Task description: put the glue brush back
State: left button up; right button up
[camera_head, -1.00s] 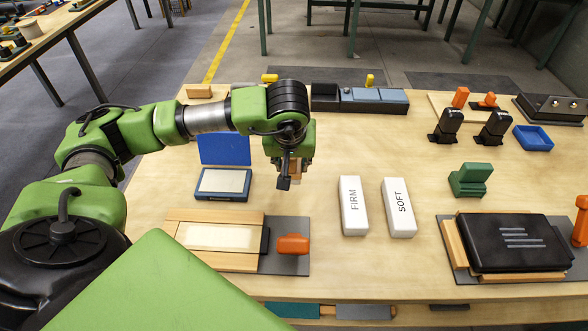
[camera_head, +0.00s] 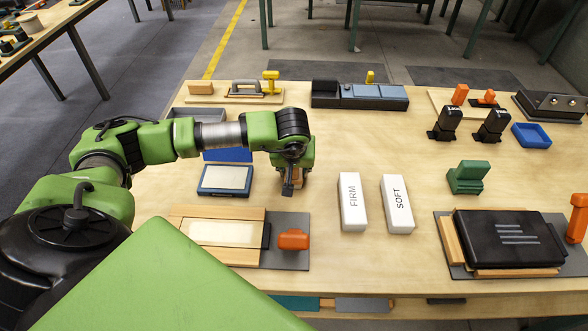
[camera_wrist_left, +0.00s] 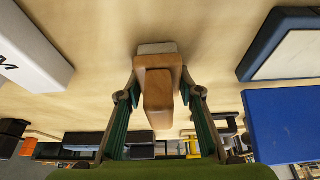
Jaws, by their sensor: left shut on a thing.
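My left gripper (camera_wrist_left: 158,108) is shut on a brown wooden block-shaped thing with a pale grey end, seemingly the glue brush (camera_wrist_left: 158,90). In the left wrist view the fingers press on both sides of it, and its pale end points to the table. In the head view the gripper (camera_head: 291,186) hangs low over the table, between the blue-framed pad and the white FIRM block; the brush is mostly hidden there. I cannot tell whether it touches the wood. My right gripper is not in view.
The pad (camera_head: 225,180) with its blue lid is left of the gripper. The FIRM block (camera_head: 352,201) and SOFT block (camera_head: 398,205) are to the right. A framed board (camera_head: 213,249) and an orange handle (camera_head: 293,240) are in front. Behind lie a grey tray (camera_head: 195,114) and a dark rack (camera_head: 360,103).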

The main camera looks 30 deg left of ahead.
pick_arm(q)
jog(key=o, duration=1)
jog(key=shift+f, duration=0.1)
jog(key=shift+r, duration=0.5)
jog(key=b+v, duration=0.2)
jog(key=v, duration=0.9)
jog(key=shift+s+r, duration=0.15)
jog(key=shift+r, duration=0.05)
